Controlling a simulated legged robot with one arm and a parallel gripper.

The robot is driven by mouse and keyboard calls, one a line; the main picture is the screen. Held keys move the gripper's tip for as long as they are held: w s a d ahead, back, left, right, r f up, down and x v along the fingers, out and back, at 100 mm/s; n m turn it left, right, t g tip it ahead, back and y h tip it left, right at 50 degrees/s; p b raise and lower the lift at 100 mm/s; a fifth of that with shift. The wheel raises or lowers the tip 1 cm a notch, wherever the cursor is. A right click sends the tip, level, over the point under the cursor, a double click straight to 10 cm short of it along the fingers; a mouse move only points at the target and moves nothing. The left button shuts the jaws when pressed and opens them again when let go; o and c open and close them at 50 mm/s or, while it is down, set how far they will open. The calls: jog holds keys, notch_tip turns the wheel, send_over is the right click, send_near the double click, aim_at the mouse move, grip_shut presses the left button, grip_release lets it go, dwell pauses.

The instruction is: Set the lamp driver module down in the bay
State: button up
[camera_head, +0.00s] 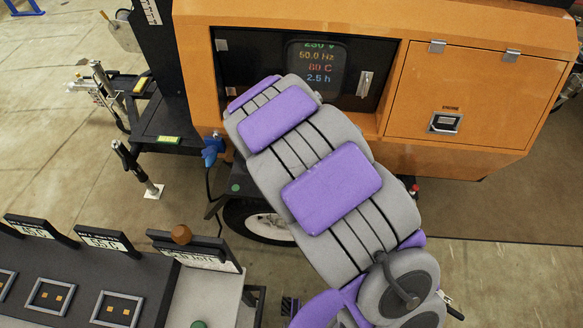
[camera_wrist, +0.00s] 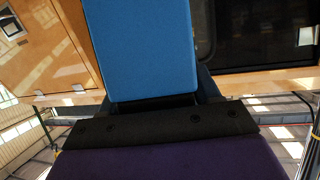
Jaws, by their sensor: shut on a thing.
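A blue block (camera_wrist: 140,50), which I take to be the lamp driver module, fills the upper middle of the wrist view. My gripper (camera_wrist: 180,122), a dark edge with purple below, is shut on it. The block is in front of the orange machine, and no seat shows under it. In the head view my grey and purple arm reaches to the machine's dark recess (camera_head: 262,62); it hides the gripper and the block. Square framed pads (camera_head: 118,309) with gold contacts lie on the bench at lower left. I cannot tell which place is the bay.
The orange machine (camera_head: 450,160) has a latched door (camera_head: 465,85) to the right of the recess and a lit display (camera_head: 317,65) inside it. A blue plug (camera_head: 212,150) is at its lower left. The dark bench (camera_head: 75,275) carries upright label plates and an orange-brown knob (camera_head: 181,234).

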jog(key=s+a+f+h, duration=0.1)
jog(key=s+a+f, duration=0.2)
jog(key=a+f, duration=1.2)
jog(key=s+d+f+m+g+h, duration=0.15)
jog(key=s+f, duration=0.35)
jog(key=f, duration=0.5)
jog(key=shift+m+t, duration=0.25)
jog(key=shift+m, duration=0.2)
jog(key=w+d+f, duration=0.1)
jog(key=w+d, duration=0.2)
jog(key=w+d+f+b, duration=0.1)
jog(key=w+d+f, duration=0.1)
jog(key=w+d, duration=0.2)
jog(key=w+d+f, duration=0.2)
jog(key=w+d, duration=0.1)
jog(key=w, duration=0.1)
jog(key=shift+w+d+f+b, duration=0.15)
jog(key=shift+d+f+b, duration=0.1)
jog(key=shift+d+b, duration=0.1)
jog(key=shift+d, duration=0.15)
